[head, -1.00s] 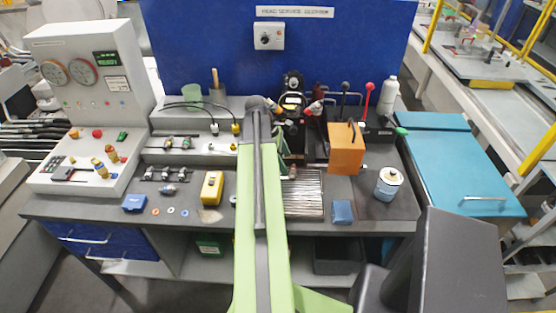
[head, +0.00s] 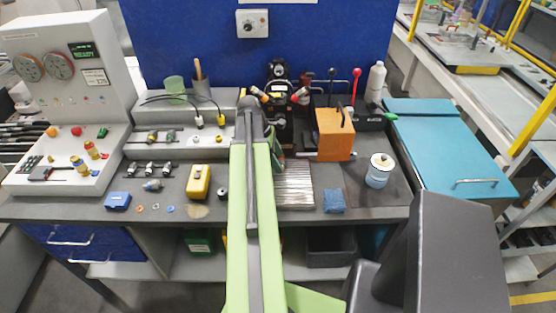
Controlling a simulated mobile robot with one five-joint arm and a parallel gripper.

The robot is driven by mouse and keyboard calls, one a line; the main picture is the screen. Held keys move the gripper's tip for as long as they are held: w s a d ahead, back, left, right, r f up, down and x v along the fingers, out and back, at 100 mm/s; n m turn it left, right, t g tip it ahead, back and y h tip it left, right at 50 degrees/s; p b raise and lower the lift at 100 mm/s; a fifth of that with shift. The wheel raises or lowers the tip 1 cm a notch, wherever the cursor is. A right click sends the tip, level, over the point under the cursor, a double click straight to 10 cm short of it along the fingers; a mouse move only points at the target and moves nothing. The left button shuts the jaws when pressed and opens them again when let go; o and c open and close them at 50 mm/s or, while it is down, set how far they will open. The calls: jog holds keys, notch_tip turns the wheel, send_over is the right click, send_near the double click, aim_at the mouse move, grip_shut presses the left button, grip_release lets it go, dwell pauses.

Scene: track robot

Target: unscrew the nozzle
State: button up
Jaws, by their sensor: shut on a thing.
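My green arm (head: 250,220) reaches up the middle of the head view to a dark joint at the bench's back. My gripper is hidden behind this arm and joint, so its fingers and whatever is between them do not show. A dark machine head (head: 280,96) with a yellow ring stands just to the right of the joint, against the blue panel. I cannot make out the nozzle; the space below the head is dark and partly covered by my arm. A thin grey bar (head: 308,154) runs level from near my arm towards an orange block (head: 335,128).
Right of my arm are a ribbed metal plate (head: 295,186), a blue pad (head: 334,202), a white tin (head: 379,170) and a white bottle (head: 376,82). Left are a yellow device (head: 199,181), a blue box (head: 118,200), fittings and a control console (head: 65,75).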

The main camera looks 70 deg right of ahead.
jog(key=shift+c, duration=1)
jog(key=shift+s+a, duration=0.2)
jog(key=shift+a, duration=0.3)
